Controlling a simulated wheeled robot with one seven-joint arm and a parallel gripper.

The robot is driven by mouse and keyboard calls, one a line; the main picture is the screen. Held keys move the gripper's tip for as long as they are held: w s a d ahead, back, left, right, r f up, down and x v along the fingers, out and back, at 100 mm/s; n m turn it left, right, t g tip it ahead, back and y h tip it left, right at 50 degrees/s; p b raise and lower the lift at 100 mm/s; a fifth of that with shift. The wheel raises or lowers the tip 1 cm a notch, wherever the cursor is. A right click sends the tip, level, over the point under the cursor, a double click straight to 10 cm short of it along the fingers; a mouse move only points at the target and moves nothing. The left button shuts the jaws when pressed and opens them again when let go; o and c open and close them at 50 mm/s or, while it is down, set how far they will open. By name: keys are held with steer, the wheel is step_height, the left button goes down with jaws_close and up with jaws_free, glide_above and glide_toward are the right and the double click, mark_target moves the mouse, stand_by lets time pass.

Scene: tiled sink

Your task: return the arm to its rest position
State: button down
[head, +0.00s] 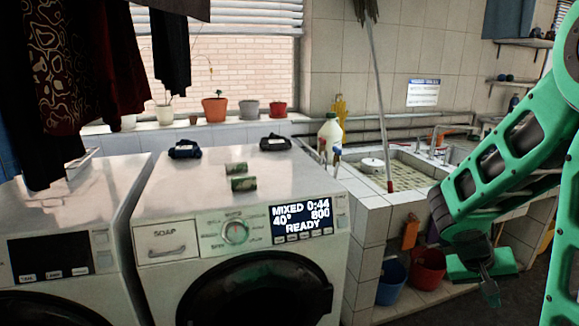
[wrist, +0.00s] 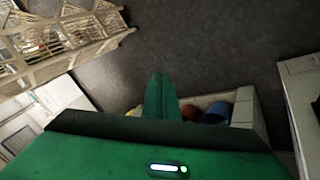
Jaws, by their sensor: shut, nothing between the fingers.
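My gripper (head: 490,290) hangs at the lower right of the head view, at the end of my green arm. It points down in front of the tiled sink unit, apart from the washing machines and the sink. In the wrist view its green fingers (wrist: 160,95) are together with nothing between them. The dark floor (wrist: 200,50) lies beyond the fingertips.
Two washing machines (head: 155,235) stand at left, one with small dark items and green cylinders on top. The tiled sink (head: 405,175) is behind my arm. A blue bucket (head: 391,283) and a red bucket (head: 427,268) stand below it. A drying rack (wrist: 60,40) stands on the floor.

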steer(key=s+a+r+y, duration=0.3)
steer(key=s+a, duration=0.2)
steer(key=s, duration=0.3)
steer(key=s+a+r+y, duration=0.4)
steer(key=s+a, duration=0.1)
steer(key=s, duration=0.3)
steer(key=shift+s+a+r+m, duration=0.2)
steer(key=shift+r+m, duration=0.05)
steer(key=shift+m, duration=0.05)
steer(key=shift+w+f, duration=0.25)
steer(key=shift+w, duration=0.35)
